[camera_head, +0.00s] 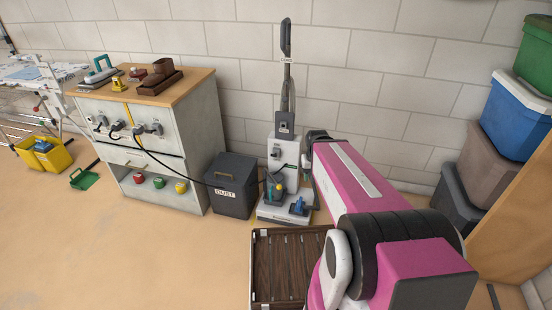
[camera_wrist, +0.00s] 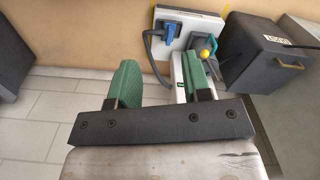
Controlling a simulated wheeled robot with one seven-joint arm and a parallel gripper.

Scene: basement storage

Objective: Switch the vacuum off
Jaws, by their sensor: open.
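The upright vacuum (camera_head: 285,147) stands against the wall in the head view, with a white body and base and a tall dark grey handle. A small dark part on its white front may be the switch, but it is too small to tell. In the wrist view, the vacuum's white base (camera_wrist: 182,18) is at the top, with a blue piece and a yellow knob on a teal part.
A dark DUST bin (camera_head: 232,185) stands left of the vacuum. A workbench cabinet (camera_head: 192,120) with plugs and tools is farther left, and a black cord runs from it toward the vacuum. A slatted wooden crate (camera_head: 253,270) lies in front. Stacked bins (camera_head: 515,115) stand at right.

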